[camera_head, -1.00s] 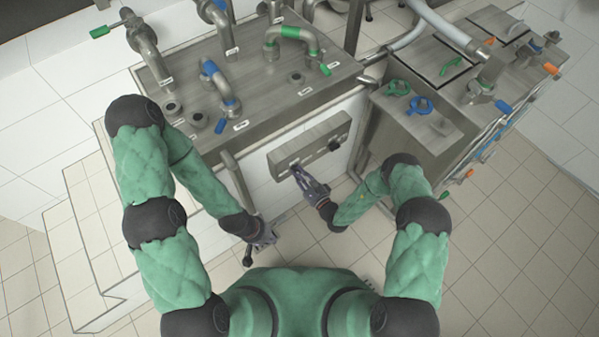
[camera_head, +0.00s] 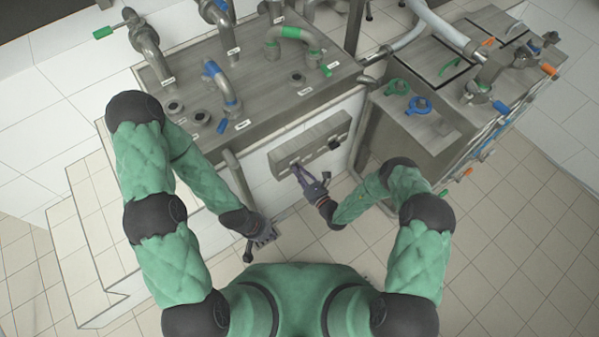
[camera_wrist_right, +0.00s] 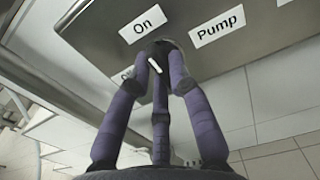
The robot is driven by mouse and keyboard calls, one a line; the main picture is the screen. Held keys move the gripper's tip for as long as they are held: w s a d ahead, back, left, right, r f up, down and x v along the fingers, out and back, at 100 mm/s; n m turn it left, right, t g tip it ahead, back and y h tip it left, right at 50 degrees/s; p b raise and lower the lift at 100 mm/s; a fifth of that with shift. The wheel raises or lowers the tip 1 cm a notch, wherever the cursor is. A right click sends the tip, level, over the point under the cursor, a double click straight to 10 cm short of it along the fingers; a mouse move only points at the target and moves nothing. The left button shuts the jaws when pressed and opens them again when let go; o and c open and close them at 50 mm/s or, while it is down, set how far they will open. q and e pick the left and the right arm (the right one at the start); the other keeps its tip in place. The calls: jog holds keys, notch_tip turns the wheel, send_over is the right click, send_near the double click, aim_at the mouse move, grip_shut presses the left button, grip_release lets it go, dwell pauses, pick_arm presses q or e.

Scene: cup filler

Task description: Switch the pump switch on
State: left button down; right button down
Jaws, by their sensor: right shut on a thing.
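In the head view the box (camera_head: 318,139) is on the front of the tiled counter. My right gripper (camera_head: 296,170) is at the box's left part. In the wrist view its fingers (camera_wrist_right: 159,52) are shut on the knob, covering much of it. My left gripper (camera_head: 268,238) is low, left of the box; its jaws are too small to read.
A second dark knob (camera_head: 334,143) sits on the box, right of my right gripper. A metal counter (camera_head: 265,85) with pipes and valves stands above. A metal tank unit (camera_head: 440,125) is to the right. Tiled floor (camera_head: 500,225) is clear at lower right.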

dwell(0.5)
jog(key=c, duration=1.1)
grip_release()
jog(key=shift+c, duration=0.2)
jog(key=v, duration=1.2)
